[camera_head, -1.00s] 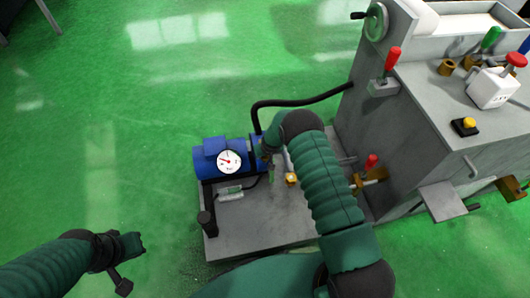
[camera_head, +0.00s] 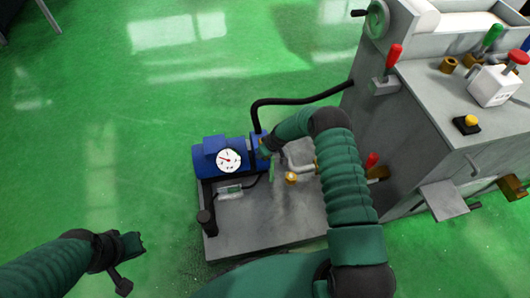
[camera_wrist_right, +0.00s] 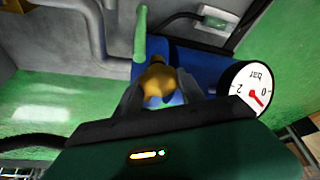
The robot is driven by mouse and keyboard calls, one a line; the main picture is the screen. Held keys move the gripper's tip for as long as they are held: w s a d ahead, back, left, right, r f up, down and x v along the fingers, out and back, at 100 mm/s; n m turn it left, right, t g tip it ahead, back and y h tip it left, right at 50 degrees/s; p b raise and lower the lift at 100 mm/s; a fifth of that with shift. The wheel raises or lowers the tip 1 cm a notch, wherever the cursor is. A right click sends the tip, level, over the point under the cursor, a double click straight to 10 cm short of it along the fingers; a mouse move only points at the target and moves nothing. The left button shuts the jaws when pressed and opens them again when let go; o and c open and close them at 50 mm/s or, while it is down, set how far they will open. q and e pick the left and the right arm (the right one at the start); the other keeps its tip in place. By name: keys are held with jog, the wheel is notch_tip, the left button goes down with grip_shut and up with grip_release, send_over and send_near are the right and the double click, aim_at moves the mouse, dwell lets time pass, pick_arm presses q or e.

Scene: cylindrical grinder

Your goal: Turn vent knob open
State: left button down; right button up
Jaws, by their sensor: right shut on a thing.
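A yellow knob (camera_wrist_right: 158,82) on the blue pump (camera_wrist_right: 185,62) sits between the two fingers of my right gripper (camera_wrist_right: 160,95), which is shut on it. In the head view my right gripper (camera_head: 264,148) is at the right end of the blue pump (camera_head: 222,158), and the hand largely hides the knob. A round white gauge (camera_head: 229,160) with a red needle is on the pump; it also shows right of the gripper in the wrist view (camera_wrist_right: 250,90). My left gripper (camera_head: 125,258) hangs over bare floor at lower left, apart from everything; its opening is unclear.
The pump stands on a grey base plate (camera_head: 245,235). A green lever (camera_wrist_right: 140,33) is close to my right fingers. A black hose (camera_head: 300,100) runs to the grey grinder (camera_head: 440,130) with several handles. A second yellow knob (camera_head: 290,178) is nearby.

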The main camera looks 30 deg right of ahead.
jog(key=shift+w+d+r, duration=0.1)
jog(key=shift+w, duration=0.05)
jog(key=o, duration=1.4)
jog(key=shift+c, duration=0.2)
jog(key=p+v, duration=0.7)
jog(key=v, duration=0.9)
jog(key=shift+s+r, duration=0.2)
jog(key=shift+s, duration=0.05)
jog(key=shift+r, duration=0.1)
